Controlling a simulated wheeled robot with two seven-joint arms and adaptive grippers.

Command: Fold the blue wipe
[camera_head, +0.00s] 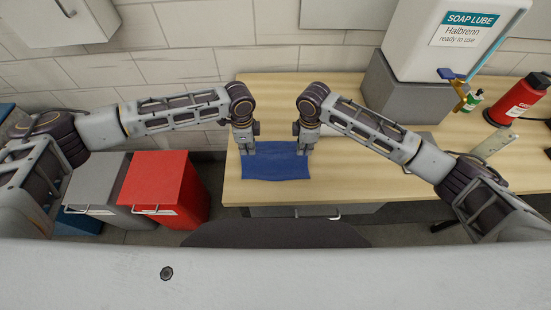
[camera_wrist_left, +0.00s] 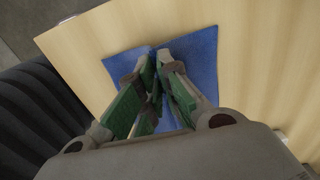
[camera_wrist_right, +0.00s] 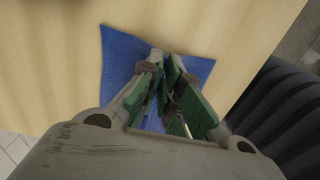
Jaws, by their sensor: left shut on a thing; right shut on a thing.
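The blue wipe (camera_head: 277,168) lies on the wooden table near its front left part, spread out with its far corners at my two grippers. My left gripper (camera_head: 250,152) is shut on the wipe at its far left side. My right gripper (camera_head: 302,151) is shut on the wipe at its far right side. In the left wrist view the wipe (camera_wrist_left: 202,62) shows around the green-padded fingers (camera_wrist_left: 158,62), with a raised pinch between them. In the right wrist view the wipe (camera_wrist_right: 120,52) also bunches between the fingers (camera_wrist_right: 164,64). The fingers hide the pinched cloth.
The wooden table (camera_head: 400,180) is clear in front and to the right of the wipe. A soap dispenser (camera_head: 440,45) on a grey block, a green-labelled bottle (camera_head: 472,100) and a red bottle (camera_head: 517,100) stand at the right. Red (camera_head: 165,185) and grey (camera_head: 95,185) bins stand left of the table.

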